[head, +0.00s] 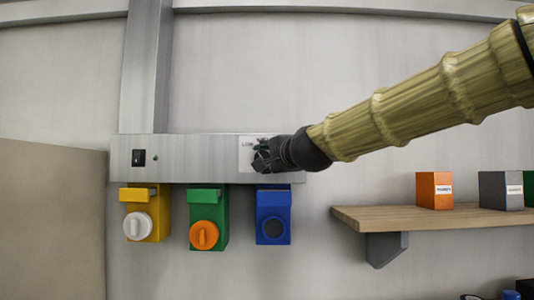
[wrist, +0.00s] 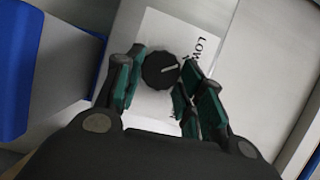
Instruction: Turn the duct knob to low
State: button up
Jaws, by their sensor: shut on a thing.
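The duct knob (wrist: 159,71) is a round black dial on a white label plate (wrist: 160,22) in the wrist view. Its white pointer line aims right and slightly up in that picture, toward the side with the word LOW (wrist: 207,46). In the head view my gripper (head: 262,158) is at the right end of the grey metal duct panel (head: 200,158) and hides the knob. Other lettering on the plate is partly covered by the fingers.
Below the panel hang a yellow box (head: 160,203) with a white knob, a green box (head: 220,215) with an orange knob and a blue box (head: 273,200). A wooden shelf (head: 390,216) at right holds an orange box (head: 434,190) and a grey box (head: 498,190).

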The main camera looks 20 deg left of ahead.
jog(key=shift+r+n+p, duration=0.15)
jog(key=shift+n+p, duration=0.2)
jog(key=shift+n, duration=0.25)
jog(key=shift+h, duration=0.3)
jog(key=o, duration=1)
jog(key=shift+v, duration=6)
jog(key=shift+w+d, duration=0.1)
jog(key=shift+d, duration=0.05)
